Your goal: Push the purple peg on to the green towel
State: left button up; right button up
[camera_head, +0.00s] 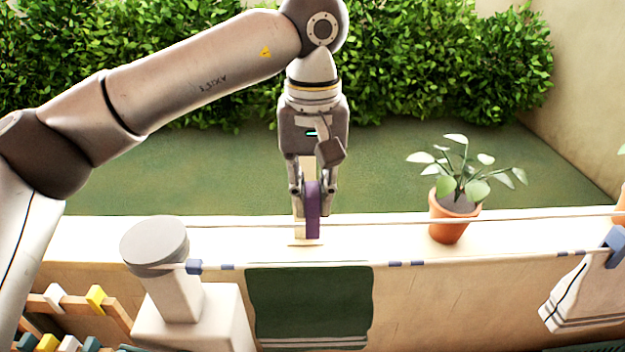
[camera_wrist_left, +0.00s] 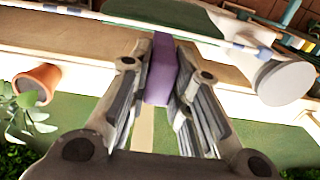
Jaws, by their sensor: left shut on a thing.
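My left gripper (camera_head: 313,205) points straight down and is shut on the purple peg (camera_head: 313,212), which it holds upright above the pale wall ledge. In the left wrist view the purple peg (camera_wrist_left: 161,70) sits between the two fingers of the left gripper (camera_wrist_left: 166,85). The green towel (camera_head: 312,305) hangs over the front line, below and nearer than the peg, with pale stripes near its lower edge. The peg is apart from the towel. My right gripper is not in view.
A potted plant (camera_head: 452,215) stands on the ledge to the right. A round-topped grey post (camera_head: 155,245) is left of the towel. The line (camera_head: 430,262) carries several blue bits and a white cloth (camera_head: 580,300) at far right. A rack with coloured pegs (camera_head: 75,315) is at lower left.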

aim_at(312, 216)
pick_arm(q)
jog(key=shift+s+a+f+b, duration=0.15)
jog(key=shift+s+f+b, duration=0.2)
jog(key=shift+f, duration=0.2)
jog(key=shift+f+b, duration=0.35)
jog(key=shift+f, duration=0.05)
jog(key=shift+w+f+b, duration=0.2)
jog(key=shift+f+b, duration=0.6)
jog(key=shift+f, duration=0.4)
notch_tip(312, 216, down, 2)
jog(key=shift+f+b, duration=0.1)
jog(key=shift+b, duration=0.65)
jog(key=shift+f+b, duration=1.75)
jog(key=shift+f, duration=0.7)
jog(key=o, duration=0.8)
jog(key=shift+o, duration=0.2)
